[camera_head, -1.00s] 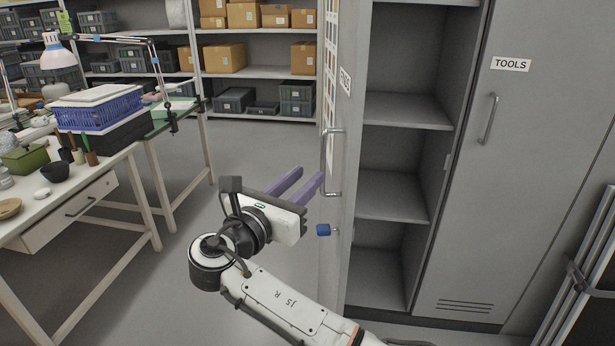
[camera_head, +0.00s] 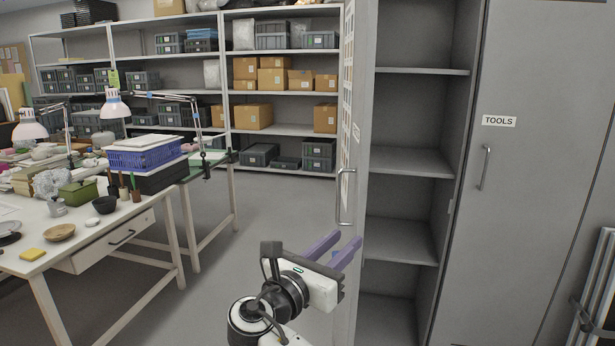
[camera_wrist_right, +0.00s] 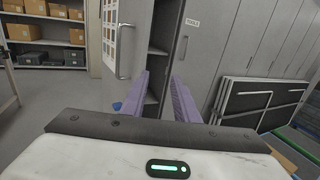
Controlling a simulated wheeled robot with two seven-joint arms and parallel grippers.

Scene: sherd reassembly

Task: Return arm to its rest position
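My right gripper (camera_head: 338,249) is in the lower middle of the head view, close to the open cabinet door (camera_head: 351,200). Its two purple fingers are apart with nothing between them. In the right wrist view the fingers (camera_wrist_right: 158,98) also stand apart and empty, pointing toward the cabinet. The door's handle (camera_head: 344,205) is just above and beyond the fingers in the head view. I cannot tell whether they touch the door. My left gripper is not in view.
The open cabinet (camera_head: 408,162) has bare shelves. A closed door marked TOOLS (camera_head: 530,200) is to its right. A white worktable (camera_head: 110,246) with bowls and a blue basket (camera_head: 142,153) is at the left. Folded panels (camera_wrist_right: 262,100) lean at the right. Floor between table and cabinet is clear.

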